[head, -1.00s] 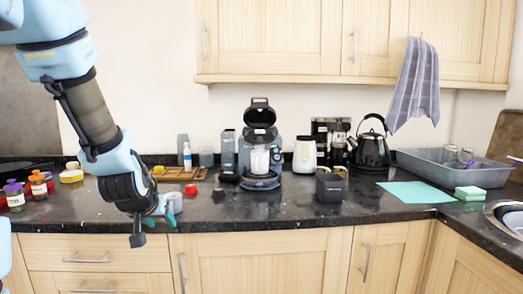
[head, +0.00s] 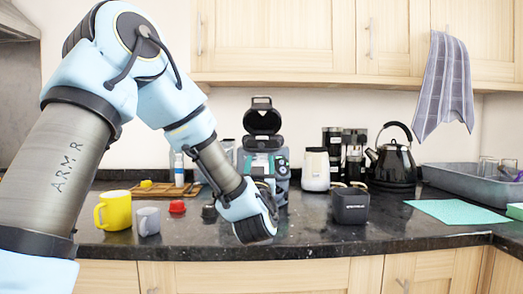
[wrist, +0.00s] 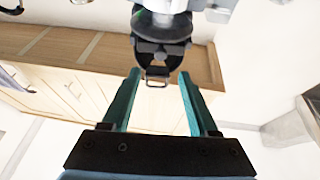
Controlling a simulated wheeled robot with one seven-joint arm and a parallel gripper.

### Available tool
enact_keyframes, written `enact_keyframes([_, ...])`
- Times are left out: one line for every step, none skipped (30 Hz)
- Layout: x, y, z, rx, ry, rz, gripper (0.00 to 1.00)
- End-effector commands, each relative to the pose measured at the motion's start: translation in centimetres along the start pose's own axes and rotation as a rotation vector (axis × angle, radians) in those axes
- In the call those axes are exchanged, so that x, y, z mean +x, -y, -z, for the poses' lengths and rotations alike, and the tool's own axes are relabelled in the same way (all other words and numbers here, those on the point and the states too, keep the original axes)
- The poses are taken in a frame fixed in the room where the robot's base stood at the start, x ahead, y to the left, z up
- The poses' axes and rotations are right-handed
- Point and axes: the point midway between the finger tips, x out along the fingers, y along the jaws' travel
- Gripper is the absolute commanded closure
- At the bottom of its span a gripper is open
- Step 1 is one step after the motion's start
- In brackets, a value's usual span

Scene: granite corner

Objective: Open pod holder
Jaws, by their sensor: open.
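The coffee machine (head: 262,143) stands at the back of the counter. Its black pod holder lid (head: 263,119) is raised, with a loop handle on top. In the head view the gripper is mostly hidden at the machine's front.
A yellow mug (head: 116,211), grey cup (head: 148,221) and red lid-like piece (head: 177,207) lie left of my arm.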

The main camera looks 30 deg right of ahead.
Motion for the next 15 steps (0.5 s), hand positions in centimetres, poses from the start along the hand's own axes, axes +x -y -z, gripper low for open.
enact_keyframes([1.1,0.1,0.2,0.000,0.000,0.003,0.40])
enact_keyframes([1.6,0.1,0.2,0.000,0.000,0.003,0.40])
enact_keyframes([2.4,0.1,0.2,-0.001,0.000,0.003,0.40])
enact_keyframes([3.0,0.1,0.2,-0.001,0.001,0.003,0.40])
enact_keyframes([3.6,0.1,0.2,-0.002,0.001,0.003,0.40])
enact_keyframes([4.3,0.1,0.2,-0.001,0.000,0.002,0.40])
enact_keyframes([4.9,0.1,0.2,-0.001,0.001,0.002,0.40])
enact_keyframes([5.4,0.1,0.2,-0.001,0.002,0.002,0.40])
enact_keyframes([6.0,0.1,0.2,-0.001,0.001,0.003,0.40])
enact_keyframes([6.5,0.2,0.1,0.000,0.002,0.002,0.40])
enact_keyframes([6.9,0.1,0.1,-0.001,0.001,0.002,0.40])
enact_keyframes([7.4,0.1,0.1,-0.001,0.002,0.001,0.40])
enact_keyframes([7.7,0.1,0.1,-0.001,0.001,0.001,0.40])
enact_keyframes([8.0,0.1,0.1,0.000,0.002,0.001,0.40])
enact_keyframes([8.2,0.1,0.0,0.000,0.002,0.000,0.40])
